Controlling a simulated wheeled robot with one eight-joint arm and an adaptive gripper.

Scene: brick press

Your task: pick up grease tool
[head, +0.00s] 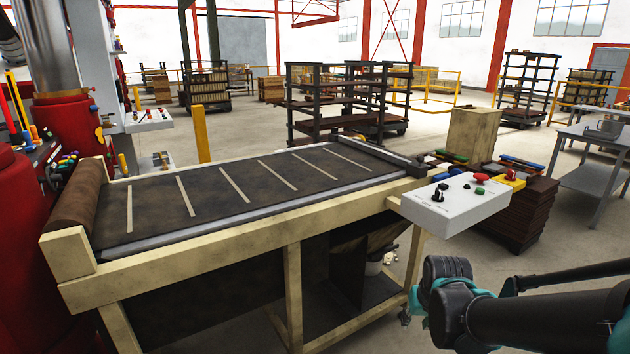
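I cannot pick out the grease tool for certain. Several long coloured tools (522,163), with blue and orange parts, lie on top of a dark brick stack (520,222) right of the conveyor, and any of them is too small to name. More small coloured items (72,160) crowd the red machine at the left edge. My arm enters from the lower right, with dark links and teal joints, in front of the brick stack and control box. My gripper's fingers do not show.
A wooden-framed conveyor (250,245) with a dark belt fills the middle. A white control box (455,204) with knobs and a red button juts from its right end. A grey table (595,180) stands far right, with dark racks (345,100) behind. Floor between stack and table is clear.

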